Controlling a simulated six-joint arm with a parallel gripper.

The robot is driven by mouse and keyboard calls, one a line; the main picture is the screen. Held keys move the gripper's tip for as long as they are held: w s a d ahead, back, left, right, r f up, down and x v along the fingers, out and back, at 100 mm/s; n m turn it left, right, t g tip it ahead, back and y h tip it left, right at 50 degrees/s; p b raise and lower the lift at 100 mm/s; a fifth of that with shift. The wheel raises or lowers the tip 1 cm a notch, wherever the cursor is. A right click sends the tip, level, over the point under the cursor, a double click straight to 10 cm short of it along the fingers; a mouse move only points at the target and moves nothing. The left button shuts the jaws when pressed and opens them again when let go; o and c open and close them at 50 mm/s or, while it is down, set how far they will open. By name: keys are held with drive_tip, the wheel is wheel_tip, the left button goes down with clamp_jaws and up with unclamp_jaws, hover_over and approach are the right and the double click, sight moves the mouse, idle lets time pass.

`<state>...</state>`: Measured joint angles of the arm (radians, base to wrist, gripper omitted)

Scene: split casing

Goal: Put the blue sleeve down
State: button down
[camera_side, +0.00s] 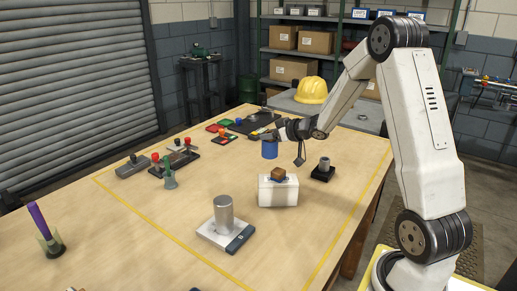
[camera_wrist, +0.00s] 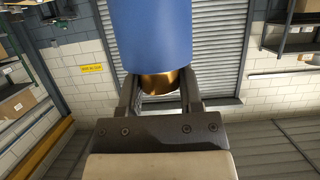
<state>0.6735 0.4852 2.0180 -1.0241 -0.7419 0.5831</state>
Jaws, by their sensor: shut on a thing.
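The blue sleeve (camera_side: 269,150) is upright near the far part of the wooden table in the side view. My gripper (camera_side: 272,135) reaches in from the right and is shut on the sleeve. In the wrist view the sleeve (camera_wrist: 178,35) fills the top middle, with a brass-coloured part (camera_wrist: 163,83) showing at its near end between the fingers of my gripper (camera_wrist: 160,92). I cannot tell from the side view whether the sleeve's bottom touches the table.
A white block (camera_side: 278,194) with a brown cube on top stands in front of the sleeve. A larger grey cylinder (camera_side: 223,213) is nearer. Bare table (camera_side: 225,165) lies left of the sleeve.

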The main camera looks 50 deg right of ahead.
drive_tip(key=w+d+f, duration=0.3)
drive_tip(key=w+f, duration=0.4)
drive_tip(key=w, duration=0.1)
drive_tip(key=shift+w+d, duration=0.25)
drive_tip(key=shift+d, duration=0.05)
drive_tip(key=shift+f, duration=0.1)
drive_tip(key=shift+w+d+f, duration=0.1)
drive_tip(key=shift+w+f, duration=0.1)
drive_tip(key=shift+f, duration=1.6)
drive_tip(key=shift+f, duration=0.15)
drive_tip(key=shift+c, duration=1.3)
unclamp_jaws()
drive_tip(key=shift+f, duration=0.15)
